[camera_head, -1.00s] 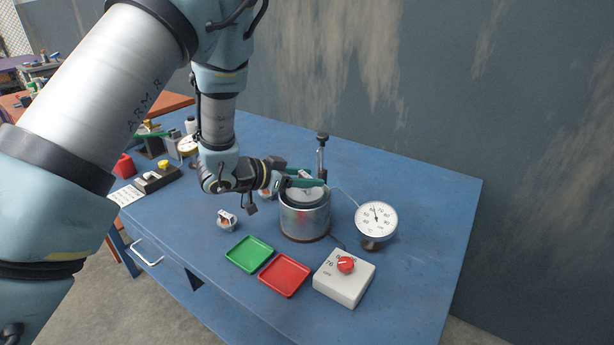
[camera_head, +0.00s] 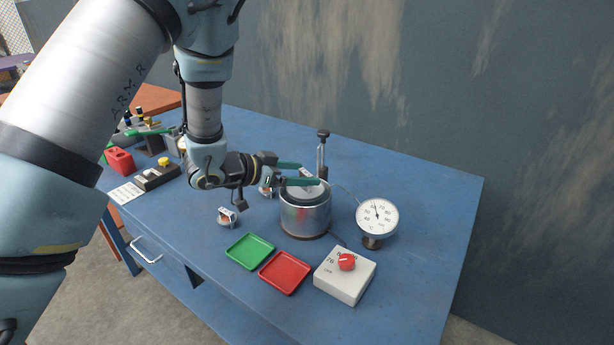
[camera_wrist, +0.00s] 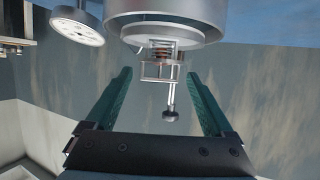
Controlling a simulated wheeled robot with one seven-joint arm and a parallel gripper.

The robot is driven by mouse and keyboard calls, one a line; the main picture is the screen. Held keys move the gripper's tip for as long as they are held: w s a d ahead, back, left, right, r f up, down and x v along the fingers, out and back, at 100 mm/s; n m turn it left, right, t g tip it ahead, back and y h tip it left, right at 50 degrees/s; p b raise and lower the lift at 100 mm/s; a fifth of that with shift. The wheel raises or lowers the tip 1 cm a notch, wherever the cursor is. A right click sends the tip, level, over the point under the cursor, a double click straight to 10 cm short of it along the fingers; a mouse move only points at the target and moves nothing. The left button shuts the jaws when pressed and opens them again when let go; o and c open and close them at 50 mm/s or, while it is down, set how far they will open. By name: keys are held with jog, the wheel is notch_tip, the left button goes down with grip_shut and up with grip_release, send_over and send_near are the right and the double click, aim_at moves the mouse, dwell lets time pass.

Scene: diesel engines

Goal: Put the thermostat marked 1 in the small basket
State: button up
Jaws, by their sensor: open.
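My gripper (camera_head: 309,173) is open, its two green fingers spread apart over the left part of the metal pot (camera_head: 305,215). In the wrist view, which looks upside down, a small wire frame (camera_wrist: 153,72) shows at the pot's mouth, between and beyond the fingers. A thermostat-like part with a copper-coloured coil (camera_wrist: 160,45) sits in or against this frame; I cannot read any mark on it. Nothing shows gripped. Another thermostat (camera_head: 228,217) lies on the table left of the pot, and one more (camera_head: 265,191) is partly hidden under my gripper.
A stand rod with a black knob (camera_head: 323,134) rises behind the pot. A dial gauge (camera_head: 377,216) stands to its right. A white box with a red knob (camera_head: 345,275), a red tray (camera_head: 285,272) and a green tray (camera_head: 250,251) are in front. The table's right side is clear.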

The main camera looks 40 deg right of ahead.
jog(key=b+v, duration=0.2)
jog(key=v, duration=0.7)
jog(key=shift+a, duration=0.35)
jog(key=w+a+n+t+y, duration=0.7)
jog(key=w+a+n+t, duration=0.2)
jog(key=w+a, duration=0.85)
jog(key=s+a+n+y, duration=0.3)
jog(key=a+n+y, duration=0.15)
jog(key=a, duration=0.85)
jog(key=s+a+n+g+y, duration=0.1)
jog(key=s+a+n+g, duration=0.4)
jog(key=s+a, duration=0.3)
jog(key=s, duration=0.3)
jog(key=shift+s+f+g+y, duration=0.15)
jog(key=shift+s+g+y, duration=0.15)
jog(key=shift+s+y, duration=0.1)
